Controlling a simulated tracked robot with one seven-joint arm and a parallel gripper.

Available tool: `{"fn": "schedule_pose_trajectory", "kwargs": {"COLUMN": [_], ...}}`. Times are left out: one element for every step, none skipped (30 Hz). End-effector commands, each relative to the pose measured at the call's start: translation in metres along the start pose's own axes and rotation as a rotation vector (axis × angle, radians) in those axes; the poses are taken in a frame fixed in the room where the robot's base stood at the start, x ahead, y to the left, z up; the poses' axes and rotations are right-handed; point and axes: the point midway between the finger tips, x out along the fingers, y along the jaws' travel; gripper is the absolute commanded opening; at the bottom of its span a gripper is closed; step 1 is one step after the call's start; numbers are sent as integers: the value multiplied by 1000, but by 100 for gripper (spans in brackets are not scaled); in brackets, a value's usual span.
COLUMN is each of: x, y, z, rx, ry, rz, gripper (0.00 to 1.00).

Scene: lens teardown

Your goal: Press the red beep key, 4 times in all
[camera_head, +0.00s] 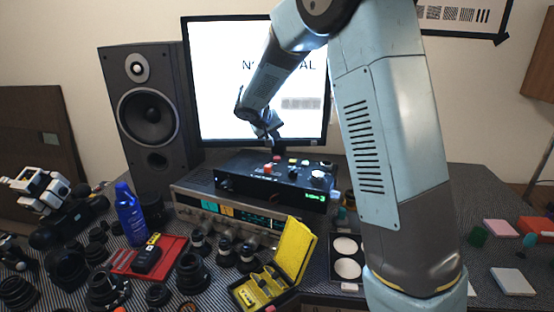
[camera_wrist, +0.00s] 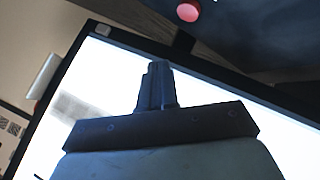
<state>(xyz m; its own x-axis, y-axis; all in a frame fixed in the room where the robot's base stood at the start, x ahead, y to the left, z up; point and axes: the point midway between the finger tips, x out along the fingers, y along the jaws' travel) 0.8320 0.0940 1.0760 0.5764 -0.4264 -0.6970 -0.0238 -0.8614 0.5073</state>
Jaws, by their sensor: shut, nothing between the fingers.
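The black box (camera_head: 240,184) stands on a silver receiver, with several small coloured keys and a white knob on its top. A red key (camera_head: 268,168) sits near the front edge of that top; its label is too small to read. In the wrist view a round red key (camera_wrist: 188,10) shows at the top edge, beyond my fingertips. My gripper (camera_head: 275,146) is over the back part of the box, with its fingers pointing down. In the wrist view its fingers (camera_wrist: 160,68) are shut together and empty, apart from the red key. Contact with the box cannot be told.
The monitor (camera_head: 225,100) stands close behind my gripper. A black speaker (camera_head: 148,110) is at the left. The silver receiver (camera_head: 190,203) is under the box. A yellow case (camera_head: 292,258), a red tray (camera_head: 122,262) and several lenses crowd the table in front.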

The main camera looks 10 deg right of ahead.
Motion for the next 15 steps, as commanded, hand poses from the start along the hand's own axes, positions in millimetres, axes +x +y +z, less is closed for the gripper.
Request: {"fn": "schedule_pose_trajectory", "kwargs": {"x": [0, 0, -1, -3, -5, -8, -11, -14, -19, -22, -24, -25, -26, -26, -25], "y": [0, 0, 1, 2, 4, 7, 9, 12, 15, 17, 18, 19, 19, 19, 19], "z": [0, 0, -1, -2, -4, -7, -9, -12, -15, -17, -18, -19, -19, -19, -19], "rx": [0, 0, 1, 1, 2, 3, 5, 4, 4, 4, 3, 2, 1, 0, 0], "ry": [0, 0, 0, 1, 1, 2, 2, 2, 2, 2, 1, 0, 0, 0, 0], "rz": [0, 0, 0, 0, 0, 0, 0, 0, 1, 0, 0, 0, -1, -1, -1], "gripper": [0, 0, 0, 0, 0, 0, 0, 0, 0, 0, 0, 0, 0, 0, 0]}}
